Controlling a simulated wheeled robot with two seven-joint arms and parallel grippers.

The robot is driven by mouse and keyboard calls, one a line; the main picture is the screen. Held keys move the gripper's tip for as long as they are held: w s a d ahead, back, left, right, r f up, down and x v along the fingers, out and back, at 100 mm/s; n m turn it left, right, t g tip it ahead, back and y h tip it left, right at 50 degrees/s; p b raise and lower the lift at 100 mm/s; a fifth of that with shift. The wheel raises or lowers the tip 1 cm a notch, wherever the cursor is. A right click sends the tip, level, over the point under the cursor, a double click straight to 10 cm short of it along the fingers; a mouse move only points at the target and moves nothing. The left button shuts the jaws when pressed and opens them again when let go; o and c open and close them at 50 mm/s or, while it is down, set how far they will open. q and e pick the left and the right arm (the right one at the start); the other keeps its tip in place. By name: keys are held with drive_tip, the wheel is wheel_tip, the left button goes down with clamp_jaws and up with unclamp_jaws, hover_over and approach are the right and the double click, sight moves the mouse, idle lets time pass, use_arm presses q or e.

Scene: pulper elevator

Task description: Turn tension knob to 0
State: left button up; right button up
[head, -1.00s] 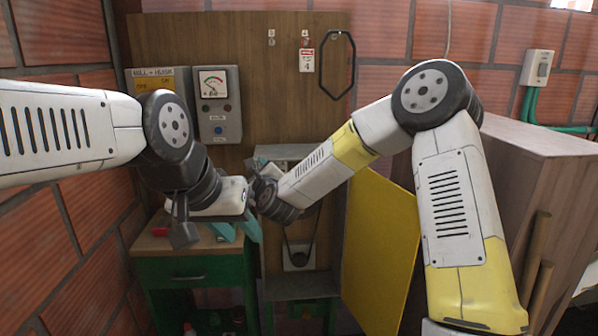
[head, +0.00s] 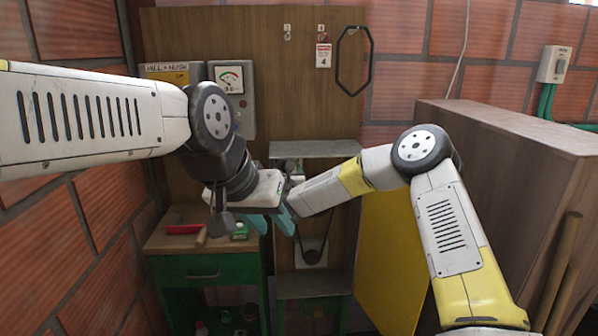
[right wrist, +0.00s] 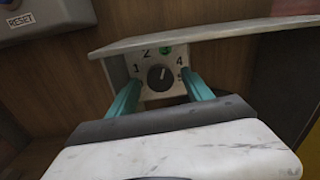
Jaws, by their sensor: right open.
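The tension knob (right wrist: 160,77) is a round black dial on a light panel (right wrist: 143,68) in the right wrist view. The numbers 1, 2 and 4 show around it, with a green spot at its upper right. Its pale mark points up and slightly right. My right gripper (right wrist: 160,88) is open, its teal fingers to the left and right of the knob with gaps beside it. Whether the fingertips reach the knob's depth is unclear. In the head view the knob and right fingers are hidden.
A metal ledge (right wrist: 215,38) overhangs the panel. A grey box with a gauge (head: 230,80) is on the wooden board. A green cabinet (head: 200,275) with a red-handled tool on top stands at left. A yellow panel (head: 388,255) and wooden casing (head: 510,140) stand at right.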

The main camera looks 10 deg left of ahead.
drive_tip(key=shift+w, duration=0.2)
clamp_jaws()
idle(0.3)
drive_tip(key=shift+f+n+y, duration=0.1)
drive_tip(key=shift+n+y, duration=0.25)
drive_tip(key=shift+n, duration=4.3)
drive_tip(key=shift+f+n+y, duration=0.1)
drive_tip(key=shift+n+y, duration=0.3)
drive_tip(key=shift+n, duration=4.3)
drive_tip(key=shift+f+n+y, duration=0.1)
drive_tip(key=shift+n+y, duration=0.25)
drive_tip(key=shift+n, duration=4.3)
drive_tip(key=shift+d, duration=0.1)
